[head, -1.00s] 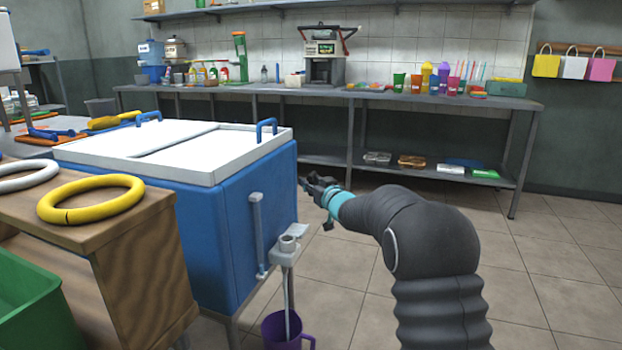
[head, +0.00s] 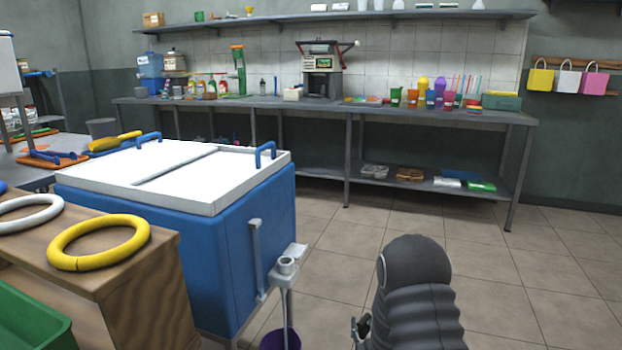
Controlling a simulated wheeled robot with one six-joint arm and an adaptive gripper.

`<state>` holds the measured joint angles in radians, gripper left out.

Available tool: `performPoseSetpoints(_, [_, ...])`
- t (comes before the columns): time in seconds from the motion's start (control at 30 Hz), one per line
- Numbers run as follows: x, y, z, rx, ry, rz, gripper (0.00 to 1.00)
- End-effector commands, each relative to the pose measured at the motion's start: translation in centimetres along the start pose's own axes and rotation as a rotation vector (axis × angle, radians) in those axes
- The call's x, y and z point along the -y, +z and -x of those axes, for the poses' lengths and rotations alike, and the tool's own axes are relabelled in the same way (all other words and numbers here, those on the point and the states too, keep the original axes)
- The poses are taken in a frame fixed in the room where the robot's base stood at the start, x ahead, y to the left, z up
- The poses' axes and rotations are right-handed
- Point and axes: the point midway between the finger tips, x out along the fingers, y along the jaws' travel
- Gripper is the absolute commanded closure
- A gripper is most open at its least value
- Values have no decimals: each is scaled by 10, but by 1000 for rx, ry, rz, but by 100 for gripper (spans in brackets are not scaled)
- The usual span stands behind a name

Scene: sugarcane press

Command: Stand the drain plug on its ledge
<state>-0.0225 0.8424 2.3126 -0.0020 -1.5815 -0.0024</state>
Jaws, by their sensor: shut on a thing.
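The blue chest (head: 235,240) with a white lid stands left of centre. On its right side is a small pale ledge bracket (head: 297,252) with a light grey ring-shaped fitting (head: 287,265) at it. A pale tube runs down from there into a purple mug (head: 277,340) at the bottom edge. My gripper (head: 359,328) shows only in part at the bottom, right of the ledge and apart from it, mostly hidden by my arm. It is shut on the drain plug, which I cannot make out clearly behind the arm.
A wooden stand (head: 140,270) with a yellow ring (head: 98,242) and a green bin (head: 30,320) are at the left. A long counter (head: 330,107) with cups and bottles runs along the back wall. The tiled floor (head: 470,230) at the right is clear.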

Motion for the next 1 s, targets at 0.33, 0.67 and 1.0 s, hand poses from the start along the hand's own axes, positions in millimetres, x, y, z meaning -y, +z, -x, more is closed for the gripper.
performPoseSetpoints(0.33, [-13, 18, 26, -2, 25, -2, 95])
performPoseSetpoints(0.67, [-12, -3, 69, -2, 25, -2, 95])
performPoseSetpoints(1.0, [-12, -4, 69, -3, 25, -3, 95])
